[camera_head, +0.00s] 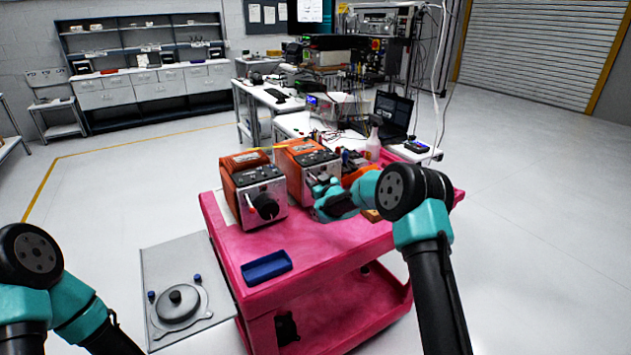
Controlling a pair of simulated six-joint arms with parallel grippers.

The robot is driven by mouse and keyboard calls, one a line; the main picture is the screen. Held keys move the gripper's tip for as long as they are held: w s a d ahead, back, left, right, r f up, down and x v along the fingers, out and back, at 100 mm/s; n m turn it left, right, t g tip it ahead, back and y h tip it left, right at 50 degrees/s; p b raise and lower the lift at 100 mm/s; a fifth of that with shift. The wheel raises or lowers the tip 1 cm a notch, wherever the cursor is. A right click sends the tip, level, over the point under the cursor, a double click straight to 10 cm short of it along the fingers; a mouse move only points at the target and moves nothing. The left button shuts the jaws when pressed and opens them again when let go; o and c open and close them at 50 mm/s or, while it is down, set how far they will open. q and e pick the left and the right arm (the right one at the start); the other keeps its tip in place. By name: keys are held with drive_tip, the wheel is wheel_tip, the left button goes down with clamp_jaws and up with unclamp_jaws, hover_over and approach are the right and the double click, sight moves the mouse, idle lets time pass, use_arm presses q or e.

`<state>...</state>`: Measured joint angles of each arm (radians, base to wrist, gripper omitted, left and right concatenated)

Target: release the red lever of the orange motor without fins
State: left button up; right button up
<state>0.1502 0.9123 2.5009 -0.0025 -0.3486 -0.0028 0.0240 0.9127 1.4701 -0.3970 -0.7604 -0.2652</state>
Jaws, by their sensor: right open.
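Two orange motors with silvery front faces stand side by side on a pink cart (222,232). I cannot tell from this view which motor has fins, and no red lever shows clearly on the right one. My right gripper (322,190) is open, close in front of the right motor; contact cannot be told. My left arm is at the lower left, its gripper out of frame.
A blue tray (266,267) lies on the cart's front left. An orange item (357,173) and small parts sit right of the motors, near my right arm. A grey plate with a round fixture (177,304) is left of the cart. A cluttered workbench with a laptop (392,113) stands behind.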

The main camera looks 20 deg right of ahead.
drive_tip(key=shift+w, duration=0.2)
clamp_jaws()
idle(0.4)
drive_tip(key=shift+r+g, duration=0.25)
drive_tip(key=shift+g, duration=0.25)
drive_tip(key=shift+w+a+r+g+h, duration=0.1)
drive_tip(key=shift+r+g+h, duration=0.25)
drive_tip(key=shift+g, duration=0.7)
drive_tip(key=shift+w+r+g+h, duration=0.1)
drive_tip(key=shift+r+g+h, duration=0.25)
drive_tip(key=shift+g, duration=0.7)
